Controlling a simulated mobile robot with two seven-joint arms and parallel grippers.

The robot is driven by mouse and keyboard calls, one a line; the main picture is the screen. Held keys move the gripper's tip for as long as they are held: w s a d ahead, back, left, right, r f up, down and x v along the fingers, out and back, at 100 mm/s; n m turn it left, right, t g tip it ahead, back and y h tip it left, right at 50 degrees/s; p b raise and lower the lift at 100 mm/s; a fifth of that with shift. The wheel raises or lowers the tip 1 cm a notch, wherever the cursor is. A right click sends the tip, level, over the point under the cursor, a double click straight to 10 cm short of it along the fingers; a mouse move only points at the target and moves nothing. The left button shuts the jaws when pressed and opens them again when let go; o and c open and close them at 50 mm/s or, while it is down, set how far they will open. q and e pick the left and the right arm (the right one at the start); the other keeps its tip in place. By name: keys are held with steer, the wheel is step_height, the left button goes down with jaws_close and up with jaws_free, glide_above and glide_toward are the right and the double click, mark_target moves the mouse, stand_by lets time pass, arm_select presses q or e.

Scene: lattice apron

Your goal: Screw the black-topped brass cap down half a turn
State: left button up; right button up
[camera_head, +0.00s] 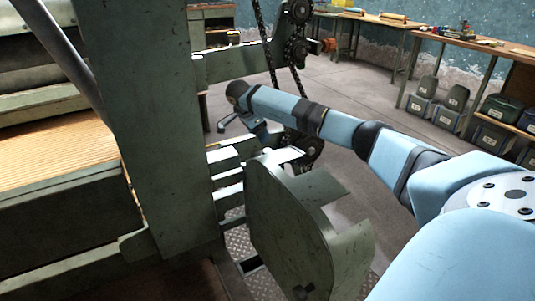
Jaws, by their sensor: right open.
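I cannot make out the black-topped brass cap in the head view. My right arm comes in from the right and reaches across to the green machine frame (165,120). My right gripper (226,124) is at the far end of that arm, just right of the thick green upright. It is small and dark here, and its fingers are partly hidden by the arm. It is open, and I see nothing held in it. My left gripper is not in view.
A chain (265,45) runs over sprockets (297,48) behind my right arm. A curved green guard (290,225) stands below the arm. A workbench (470,45) with bins (445,117) beneath is at back right. The grey floor (345,90) between is clear.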

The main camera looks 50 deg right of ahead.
mark_target(268, 150)
steer(key=b+x, duration=0.1)
steer(key=x, duration=0.3)
steer(key=shift+f, duration=0.2)
arm_select(q)
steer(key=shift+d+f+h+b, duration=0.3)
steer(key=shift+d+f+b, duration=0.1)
steer(key=shift+b, duration=0.25)
arm_select(e)
steer(key=shift+x, duration=2.3)
steer(key=shift+d, duration=0.1)
steer(key=shift+r, duration=0.1)
steer(key=c, duration=0.9)
